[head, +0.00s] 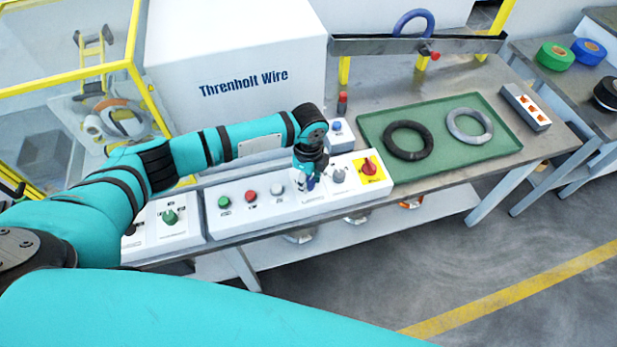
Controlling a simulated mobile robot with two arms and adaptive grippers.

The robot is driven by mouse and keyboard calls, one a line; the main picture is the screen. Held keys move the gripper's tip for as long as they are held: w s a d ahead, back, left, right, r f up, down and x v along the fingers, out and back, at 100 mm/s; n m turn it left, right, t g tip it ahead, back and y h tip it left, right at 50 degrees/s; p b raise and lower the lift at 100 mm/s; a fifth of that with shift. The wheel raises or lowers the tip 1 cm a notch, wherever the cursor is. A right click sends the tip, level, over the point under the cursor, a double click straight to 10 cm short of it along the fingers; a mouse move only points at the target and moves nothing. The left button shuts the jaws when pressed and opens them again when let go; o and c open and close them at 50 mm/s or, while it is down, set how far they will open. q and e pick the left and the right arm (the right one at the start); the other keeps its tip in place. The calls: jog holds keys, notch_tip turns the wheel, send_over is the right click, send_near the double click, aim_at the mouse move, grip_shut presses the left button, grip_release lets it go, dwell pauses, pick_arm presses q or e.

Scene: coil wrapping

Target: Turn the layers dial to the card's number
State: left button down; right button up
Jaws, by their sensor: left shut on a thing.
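A long white control panel (263,211) lies along the front edge of the bench. It carries green, red and white buttons on its left part, a grey dial (338,176) and a red rotary switch (369,166) on a yellow plate. My left gripper (310,182) points down onto the panel between the white button and the grey dial. It is shut on a small blue dial, mostly hidden by the fingers. The dial labels are too small to read, and I cannot make out a card with a number. My right gripper is not in view.
A second panel with a green dial (170,216) stands to the left. A green tray (440,171) holds a black coil (408,154) and a grey coil (469,124). A large white machine housing (235,60) stands behind my left arm. A small blue-button box (337,136) is close behind the gripper.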

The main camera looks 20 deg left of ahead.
aim_at(309, 181)
pick_arm(q)
jog(key=shift+w+r+m, duration=0.1)
jog(key=shift+m, duration=0.5)
jog(key=c, duration=1)
grip_release()
jog(key=shift+o, duration=0.3)
notch_tip(309, 181, up, 12)
jog(key=shift+d, duration=0.1)
